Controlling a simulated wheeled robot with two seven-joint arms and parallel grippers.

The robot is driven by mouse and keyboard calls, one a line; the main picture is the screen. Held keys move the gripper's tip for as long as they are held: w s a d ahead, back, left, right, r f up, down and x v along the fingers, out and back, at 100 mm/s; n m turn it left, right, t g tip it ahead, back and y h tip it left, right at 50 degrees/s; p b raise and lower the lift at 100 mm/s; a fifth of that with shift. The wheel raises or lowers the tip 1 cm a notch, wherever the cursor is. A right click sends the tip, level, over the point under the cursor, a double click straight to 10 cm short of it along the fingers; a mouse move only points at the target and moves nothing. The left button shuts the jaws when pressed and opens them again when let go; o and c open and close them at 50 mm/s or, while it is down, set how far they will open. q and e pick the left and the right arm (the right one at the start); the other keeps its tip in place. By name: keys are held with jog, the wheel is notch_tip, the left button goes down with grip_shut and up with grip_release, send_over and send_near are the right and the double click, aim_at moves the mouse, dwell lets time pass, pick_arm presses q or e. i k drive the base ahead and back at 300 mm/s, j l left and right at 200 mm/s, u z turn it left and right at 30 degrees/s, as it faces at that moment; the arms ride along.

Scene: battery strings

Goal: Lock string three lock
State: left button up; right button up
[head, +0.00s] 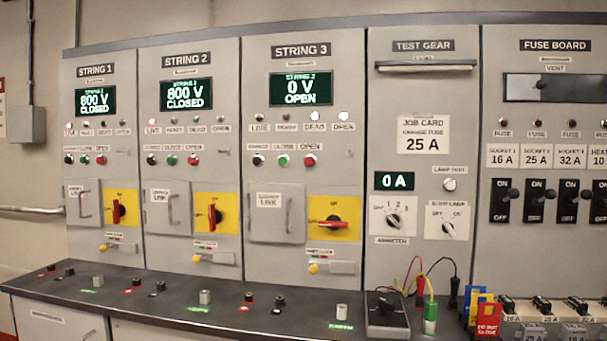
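The STRING 3 panel (258,100) stands in the middle of the cabinet row. Its display (301,89) reads 0 V OPEN. Low on this panel is the lock, a grey metal plate (341,268) with a yellow knob (314,268) at its left end, under a small blurred label. Above it, the string 3 red rotary handle (326,222) lies level on a yellow plate (345,232). The string 3 link door (276,225) looks shut. Neither of my grippers is in view.
STRING 1 (94,138) and STRING 2 (185,137) read 800 V CLOSED, their red handles upright. A bench (190,306) with terminals runs below. A meter (386,316) with leads and coloured tags (488,318) are at the right. Nothing stands before the string 3 lock.

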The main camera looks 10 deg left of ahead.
aim_at(314, 267)
jog(key=i+j+z, duration=0.15)
jog(key=i+j, duration=0.25)
jog(key=i+j+z, duration=0.2)
jog(key=i+j, duration=0.15)
jog(key=j, duration=0.2)
